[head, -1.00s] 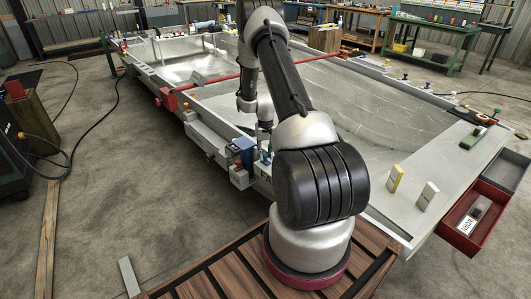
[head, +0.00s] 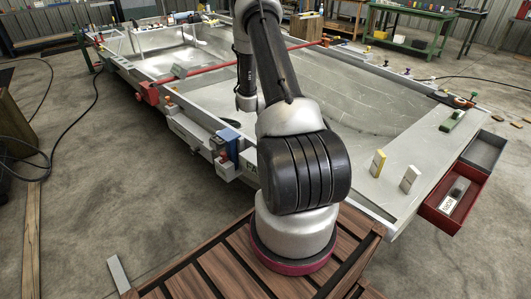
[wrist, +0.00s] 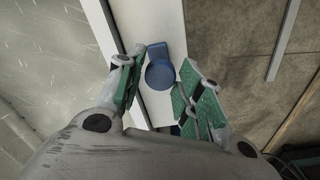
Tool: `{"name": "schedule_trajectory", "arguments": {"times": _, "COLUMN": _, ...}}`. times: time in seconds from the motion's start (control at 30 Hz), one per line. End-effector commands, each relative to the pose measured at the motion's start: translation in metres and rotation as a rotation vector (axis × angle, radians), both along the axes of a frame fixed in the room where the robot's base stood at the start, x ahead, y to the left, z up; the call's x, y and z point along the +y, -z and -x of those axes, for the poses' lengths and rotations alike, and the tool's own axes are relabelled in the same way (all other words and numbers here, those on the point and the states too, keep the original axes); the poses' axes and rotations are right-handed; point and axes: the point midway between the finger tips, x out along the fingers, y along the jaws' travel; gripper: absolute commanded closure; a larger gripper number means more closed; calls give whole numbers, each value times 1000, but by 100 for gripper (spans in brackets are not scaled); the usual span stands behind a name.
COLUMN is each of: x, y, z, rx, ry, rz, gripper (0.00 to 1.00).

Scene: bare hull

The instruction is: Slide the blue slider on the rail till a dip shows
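A blue slider (wrist: 160,72) with a round knob shows in the wrist view on a pale narrow rail (wrist: 158,20). My gripper (wrist: 158,78) is open, with green-padded fingers on either side of the knob. A gap shows on both sides of the knob, and whether either finger touches it is unclear. In the head view my arm hides the fingertips. A blue block (head: 224,143) stands on the hull's near edge there; I cannot tell if it is the same thing. No dip is discernible on the rail.
The open hull (head: 400,120) fills the middle of the head view. A red clamp (head: 148,92) sits on its left edge. A yellow block (head: 378,163) and a white block (head: 410,178) stand on its right deck. A red drawer (head: 455,205) juts out at right.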

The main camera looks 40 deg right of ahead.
Motion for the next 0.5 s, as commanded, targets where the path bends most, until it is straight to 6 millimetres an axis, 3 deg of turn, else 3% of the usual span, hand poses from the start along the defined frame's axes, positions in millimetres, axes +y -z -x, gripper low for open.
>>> {"name": "schedule_trajectory", "arguments": {"times": 0.37, "x": 0, "y": -2, "z": 0, "rx": -1, "ry": 0, "rz": 0, "gripper": 49}}
{"name": "schedule_trajectory", "arguments": {"times": 0.5, "x": -1, "y": -17, "z": -1, "rx": -4, "ry": 0, "rz": 2, "gripper": 49}}
